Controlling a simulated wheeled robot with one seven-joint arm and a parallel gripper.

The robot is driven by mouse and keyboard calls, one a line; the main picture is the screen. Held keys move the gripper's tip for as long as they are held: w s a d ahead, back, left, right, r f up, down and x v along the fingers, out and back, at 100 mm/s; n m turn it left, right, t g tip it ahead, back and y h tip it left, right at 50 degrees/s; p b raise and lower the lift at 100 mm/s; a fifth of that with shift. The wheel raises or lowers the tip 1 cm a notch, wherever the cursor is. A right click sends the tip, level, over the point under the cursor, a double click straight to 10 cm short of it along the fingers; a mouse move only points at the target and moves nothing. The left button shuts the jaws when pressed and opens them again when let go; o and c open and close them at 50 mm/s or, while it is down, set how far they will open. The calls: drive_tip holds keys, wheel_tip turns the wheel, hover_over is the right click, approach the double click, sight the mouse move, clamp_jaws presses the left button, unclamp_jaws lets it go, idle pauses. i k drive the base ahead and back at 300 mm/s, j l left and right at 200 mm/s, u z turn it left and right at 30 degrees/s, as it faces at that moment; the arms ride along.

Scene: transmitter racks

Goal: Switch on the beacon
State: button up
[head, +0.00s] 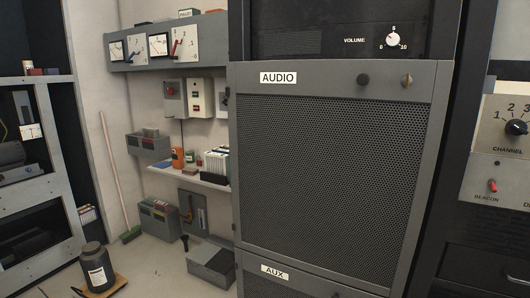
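The beacon switch (492,186) is a small red toggle on a light grey panel (480,205) at the right edge of the head view. The right side of both panels is cut off by the picture edge. My gripper is not in view.
A tall grey AUDIO cabinet (330,170) with a mesh front fills the middle, with a VOLUME knob (393,39) above it. Left are wall boxes, a shelf (200,181), a broom (115,180) and a dark jar (97,267) on a small board. Some floor between is clear.

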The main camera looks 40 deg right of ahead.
sight(494, 189)
drive_tip(key=z, duration=2.1)
